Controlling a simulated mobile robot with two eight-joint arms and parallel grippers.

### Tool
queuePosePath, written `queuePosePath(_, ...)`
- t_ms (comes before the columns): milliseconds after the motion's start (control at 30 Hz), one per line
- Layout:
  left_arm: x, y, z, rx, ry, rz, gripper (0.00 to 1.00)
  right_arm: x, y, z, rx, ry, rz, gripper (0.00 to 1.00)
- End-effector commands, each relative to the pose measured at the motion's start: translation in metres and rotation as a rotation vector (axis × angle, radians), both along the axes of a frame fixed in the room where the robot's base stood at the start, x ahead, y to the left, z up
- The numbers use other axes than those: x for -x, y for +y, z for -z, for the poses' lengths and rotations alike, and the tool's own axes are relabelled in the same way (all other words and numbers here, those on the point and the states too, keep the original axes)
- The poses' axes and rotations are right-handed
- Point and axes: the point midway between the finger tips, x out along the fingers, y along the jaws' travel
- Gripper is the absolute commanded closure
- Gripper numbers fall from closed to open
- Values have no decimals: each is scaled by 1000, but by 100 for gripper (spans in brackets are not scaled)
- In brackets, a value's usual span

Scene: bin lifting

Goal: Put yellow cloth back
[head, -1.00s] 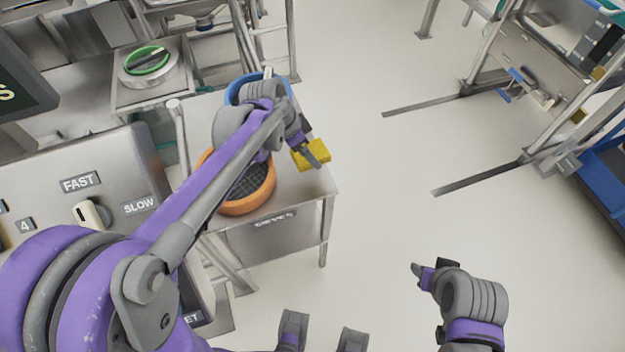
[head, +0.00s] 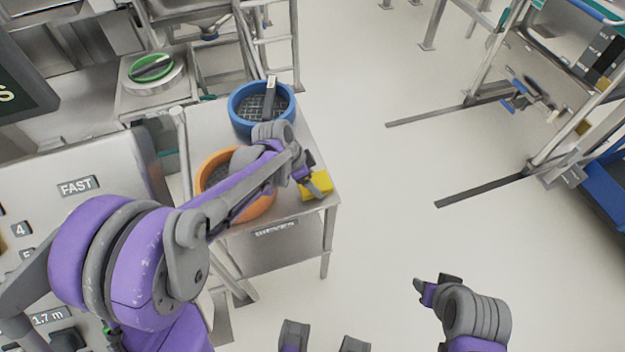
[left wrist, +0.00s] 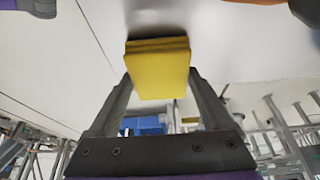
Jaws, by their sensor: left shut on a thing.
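The yellow cloth (head: 317,187) is a folded block at the right edge of the sieve table (head: 292,222). My left gripper (head: 311,182) is shut on it. In the left wrist view the yellow cloth (left wrist: 158,68) sits between the two fingers of the left gripper (left wrist: 160,85), close to a pale surface. Whether it touches the table top I cannot tell. My right gripper (head: 420,290) is low at the right, over the floor, away from the table; its finger opening is not clear.
An orange sieve (head: 208,164) stands left of the cloth, partly behind my left arm. A blue sieve (head: 234,108) with a tool in it stands at the table's back. A control panel (head: 100,165) is at the left.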

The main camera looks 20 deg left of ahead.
Motion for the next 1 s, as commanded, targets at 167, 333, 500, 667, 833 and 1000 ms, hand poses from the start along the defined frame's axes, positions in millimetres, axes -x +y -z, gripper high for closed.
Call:
queuePosePath(167, 0, 0, 2, 0, 0, 0, 61, 0, 0, 2, 0, 1, 0, 50)
queuePosePath(333, 0, 0, 3, 0, 0, 0, 0, 0, 0, 3, 0, 1, 0, 50)
queuePosePath(500, 0, 0, 3, 0, 0, 0, 0, 0, 0, 2, 0, 1, 0, 50)
queuePosePath(667, 1, 2, -5, 0, 0, -1, 0, 0, 0, -1, 0, -1, 0, 50)
queuePosePath(833, 8, 11, -33, -1, -1, -3, 0, -1, 0, -5, 0, -2, 0, 50)
queuePosePath(1000, 16, 23, -69, 0, 0, -3, 0, -2, 0, -10, 0, -4, 0, 50)
